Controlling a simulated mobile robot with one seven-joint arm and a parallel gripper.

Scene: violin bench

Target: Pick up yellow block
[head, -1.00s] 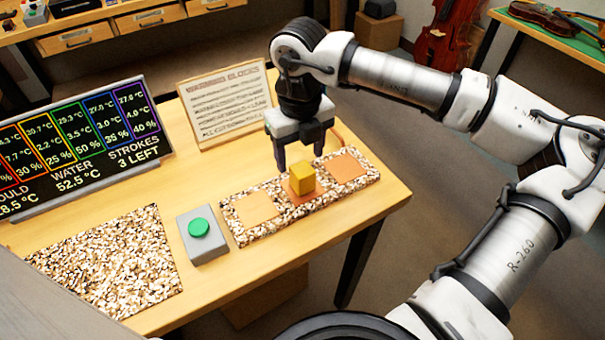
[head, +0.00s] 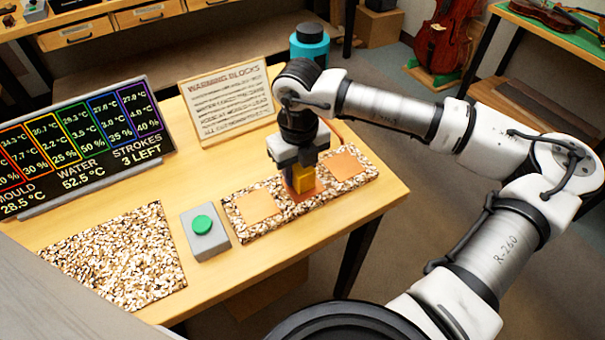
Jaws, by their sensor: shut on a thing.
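The yellow block (head: 303,181) is in the head view, on the middle orange square (head: 311,194) of the speckled strip (head: 284,207). My gripper (head: 300,180) is lowered over it from above and shut on it, with a finger on either side. The fingers and palm hide the block's top and part of its sides. The block appears to be at the square's surface; I cannot tell whether it is lifted at all.
Orange squares lie left (head: 258,205) and right (head: 343,166) of the block. A grey box with a green button (head: 202,225) and a speckled mat (head: 110,255) lie left. A wooden sign (head: 228,100) and display board (head: 84,145) stand behind. A teal-and-black container (head: 309,45) stands beyond.

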